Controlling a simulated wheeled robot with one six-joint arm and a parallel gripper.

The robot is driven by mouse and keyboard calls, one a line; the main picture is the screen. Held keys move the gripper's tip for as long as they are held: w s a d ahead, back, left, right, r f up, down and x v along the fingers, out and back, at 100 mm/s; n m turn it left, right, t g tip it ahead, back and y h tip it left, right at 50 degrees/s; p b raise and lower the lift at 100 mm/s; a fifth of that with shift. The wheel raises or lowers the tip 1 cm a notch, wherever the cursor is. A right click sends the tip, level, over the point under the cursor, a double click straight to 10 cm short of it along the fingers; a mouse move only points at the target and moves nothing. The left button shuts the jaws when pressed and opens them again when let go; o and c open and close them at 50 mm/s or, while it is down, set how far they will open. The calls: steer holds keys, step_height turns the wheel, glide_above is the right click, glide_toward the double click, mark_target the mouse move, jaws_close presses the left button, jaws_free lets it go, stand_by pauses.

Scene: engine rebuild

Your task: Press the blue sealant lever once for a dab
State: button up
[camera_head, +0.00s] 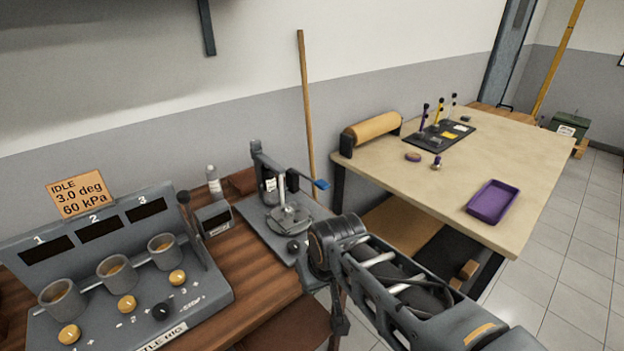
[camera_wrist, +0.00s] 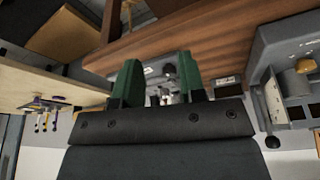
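The blue lever (camera_head: 321,184) sticks out to the right from the dark sealant dispenser (camera_head: 268,188), which stands on a grey plate on the wooden bench. A round metal piece (camera_head: 289,218) sits on the plate in front of it. My gripper (camera_wrist: 159,76) shows in the wrist view as two green fingers set apart, with nothing held between them. Part of the dispenser setup shows between and beyond the fingers, small and unclear; I cannot make out the lever there. In the head view my arm reaches in from the lower right, and its fingers are not clearly visible.
A grey rig (camera_head: 205,286) with three cups and knobs stands left on the bench (camera_head: 258,308). A white bottle (camera_head: 213,180) and a small grey box (camera_head: 214,219) stand behind. A beige table (camera_head: 480,160) at right bears a purple tray (camera_head: 493,202). A wooden pole (camera_head: 306,110) leans on the wall.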

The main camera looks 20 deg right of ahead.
jaws_close()
stand_by(1.3)
